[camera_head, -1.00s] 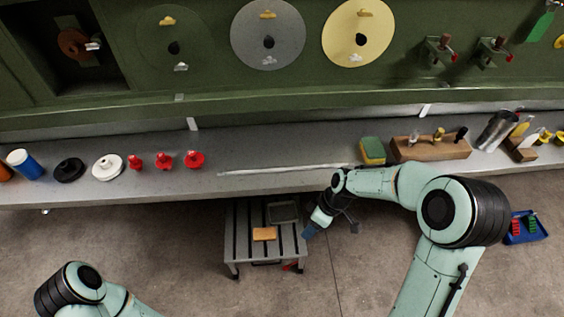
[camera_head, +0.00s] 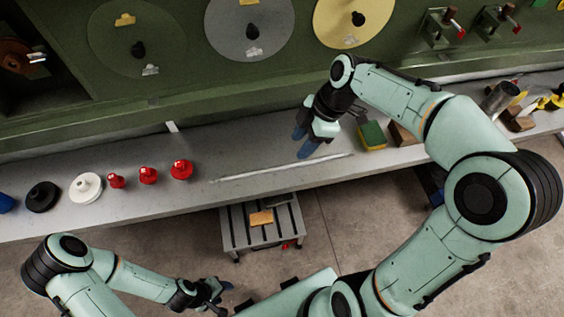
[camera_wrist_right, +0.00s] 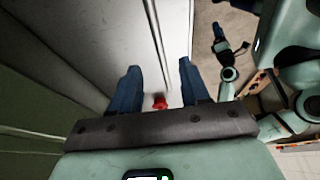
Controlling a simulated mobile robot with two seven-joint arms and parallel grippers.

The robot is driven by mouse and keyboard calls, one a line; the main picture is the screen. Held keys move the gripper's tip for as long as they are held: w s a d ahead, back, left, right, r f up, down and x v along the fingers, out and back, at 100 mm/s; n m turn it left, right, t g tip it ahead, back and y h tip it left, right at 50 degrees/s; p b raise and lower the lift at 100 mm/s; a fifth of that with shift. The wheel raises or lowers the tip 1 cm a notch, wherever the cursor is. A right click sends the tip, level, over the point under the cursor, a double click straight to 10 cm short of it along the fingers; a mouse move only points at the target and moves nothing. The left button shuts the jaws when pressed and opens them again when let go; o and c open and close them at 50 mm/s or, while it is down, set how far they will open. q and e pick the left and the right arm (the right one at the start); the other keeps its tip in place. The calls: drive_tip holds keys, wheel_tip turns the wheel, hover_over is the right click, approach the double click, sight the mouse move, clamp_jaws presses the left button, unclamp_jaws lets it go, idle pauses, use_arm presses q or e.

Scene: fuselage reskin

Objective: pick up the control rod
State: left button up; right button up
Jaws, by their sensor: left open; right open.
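The control rod (camera_head: 285,167) is a long, thin, pale rod lying along the front part of the grey shelf. In the right wrist view the rod (camera_wrist_right: 156,40) runs away between and beyond my fingers. My right gripper (camera_head: 303,142) is open and empty, its blue fingers just behind the rod's right half in the head view. In the right wrist view the gripper (camera_wrist_right: 154,84) shows a clear gap between its fingertips. My left gripper (camera_head: 220,297) is open, low in the head view, in front of the shelf and away from the rod.
A yellow-green sponge (camera_head: 372,136) lies on the shelf right of my right gripper. Red knobbed pieces (camera_head: 181,169), a white disc (camera_head: 86,187) and a black disc (camera_head: 42,196) stand to the left. The green panel (camera_head: 180,98) rises behind. A small step table (camera_head: 240,232) stands below.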

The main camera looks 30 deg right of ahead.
sight(284, 166)
drive_tip(key=x, duration=0.9)
drive_tip(key=shift+w+a+f, duration=0.1)
drive_tip(key=shift+w+f, duration=0.15)
drive_tip(key=shift+s, duration=0.1)
drive_tip(key=shift+c, duration=0.4)
clamp_jaws()
